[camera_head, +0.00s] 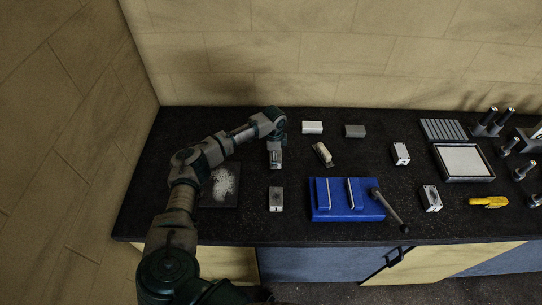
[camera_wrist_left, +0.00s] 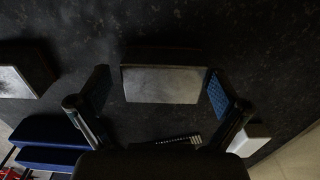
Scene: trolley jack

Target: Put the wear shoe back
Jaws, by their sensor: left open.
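My left gripper (camera_head: 275,158) points down over the left part of the bench. In the left wrist view the gripper (camera_wrist_left: 160,88) is open, with a pale grey block (camera_wrist_left: 162,84) between its blue-padded fingers. Gaps show on both sides of the block, so it is not clamped. In the head view the gripper mostly hides this block. A similar grey block (camera_head: 276,198) lies in front of it and also shows at the left wrist view's left edge (camera_wrist_left: 20,76). I cannot tell which block is the wear shoe. My right gripper is out of view.
A blue fixture (camera_head: 345,206) with two raised rails and a lever (camera_head: 391,212) stands right of the gripper. A brush (camera_head: 322,154), a white block (camera_head: 312,128) and a dark grey block (camera_head: 354,131) lie behind it. A dusty plate (camera_head: 222,186) lies left; a framed tray (camera_head: 463,178) right.

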